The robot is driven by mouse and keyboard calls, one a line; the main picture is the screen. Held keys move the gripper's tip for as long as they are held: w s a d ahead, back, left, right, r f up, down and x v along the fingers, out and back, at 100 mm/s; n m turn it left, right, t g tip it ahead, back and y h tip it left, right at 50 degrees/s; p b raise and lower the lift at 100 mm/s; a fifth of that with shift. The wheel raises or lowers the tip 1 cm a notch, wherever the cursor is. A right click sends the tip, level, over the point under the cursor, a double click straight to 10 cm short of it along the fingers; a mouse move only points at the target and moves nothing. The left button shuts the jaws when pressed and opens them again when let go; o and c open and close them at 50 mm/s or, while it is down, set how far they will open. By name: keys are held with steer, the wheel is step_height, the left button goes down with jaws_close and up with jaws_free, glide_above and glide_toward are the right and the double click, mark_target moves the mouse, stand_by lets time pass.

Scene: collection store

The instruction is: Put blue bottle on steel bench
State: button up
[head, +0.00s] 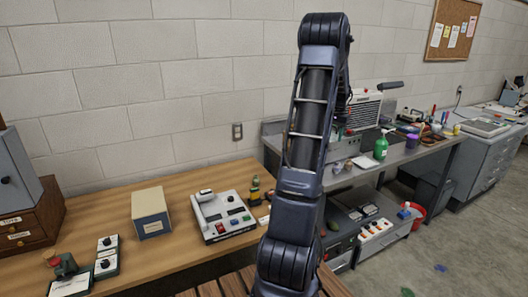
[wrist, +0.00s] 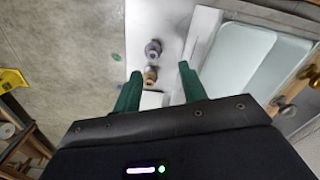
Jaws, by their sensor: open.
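The steel bench (head: 425,152) stands along the wall at the right in the head view, with a grey top and many items on it. A small blue object (head: 405,213) shows low down below the bench top; I cannot tell whether it is the blue bottle. My gripper (wrist: 158,82) is open in the wrist view, its two green fingers apart with nothing held. Beyond and between the fingertips, a purple-grey round object (wrist: 153,48) and a brown one (wrist: 151,76) stand on a pale surface. In the head view my arm hides part of the bench, and the gripper is not clearly seen.
A green bottle (head: 381,147) and a purple cup (head: 412,141) stand on the bench. A red bucket (head: 416,214) is beneath it. The wooden table (head: 150,205) holds a beige box (head: 151,213) and several devices. Grey floor at the right is mostly clear, with small scraps.

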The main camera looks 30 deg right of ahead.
steer(key=s+a+r+n+t, duration=0.1)
steer(key=a+r+n, duration=0.2)
steer(key=a+r, duration=0.85)
steer(key=s+a+r+n+t, duration=0.15)
steer(key=a+n, duration=0.25)
steer(key=a, duration=1.7)
steer(key=s+a+f+n+t, duration=0.2)
steer(key=s+a+n, duration=0.4)
steer(key=s+a, duration=1.2)
steer(key=a, duration=0.2)
steer(key=shift+a+n, duration=0.35)
steer(key=shift+n, duration=0.05)
